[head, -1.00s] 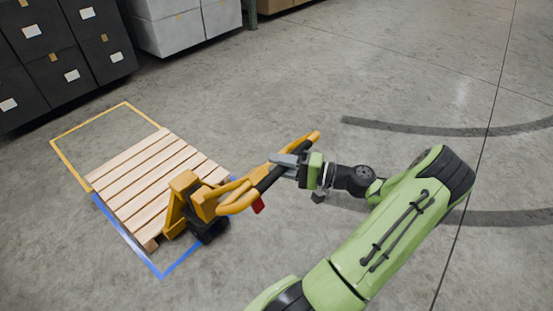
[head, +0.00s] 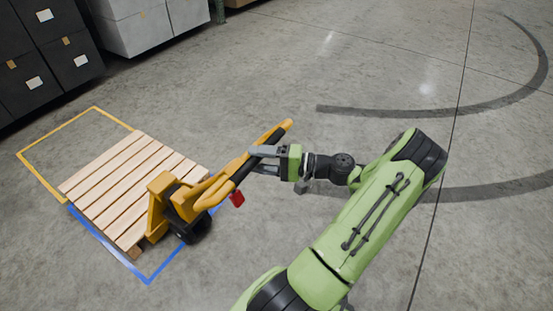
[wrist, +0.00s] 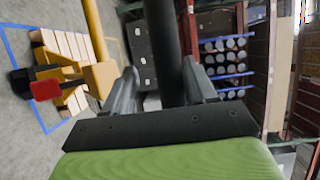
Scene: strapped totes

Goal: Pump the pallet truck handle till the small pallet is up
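The yellow pallet truck (head: 163,200) stands at the near edge of the small wooden pallet (head: 130,180). It also shows in the wrist view (wrist: 100,75). Its yellow handle (head: 282,129) leans up and to the right, with a dark grip bar across it. In the wrist view the bar (wrist: 163,45) runs between the fingers. A red lever (head: 237,198) sits below the handle. The forks are hidden; I cannot tell the pallet's height.
A blue floor line (head: 110,254) and a yellow floor line (head: 38,180) frame the pallet. Dark stacked boxes (head: 35,60) and pale boxes (head: 140,25) stand behind. The floor to the right is clear, with dark curved marks.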

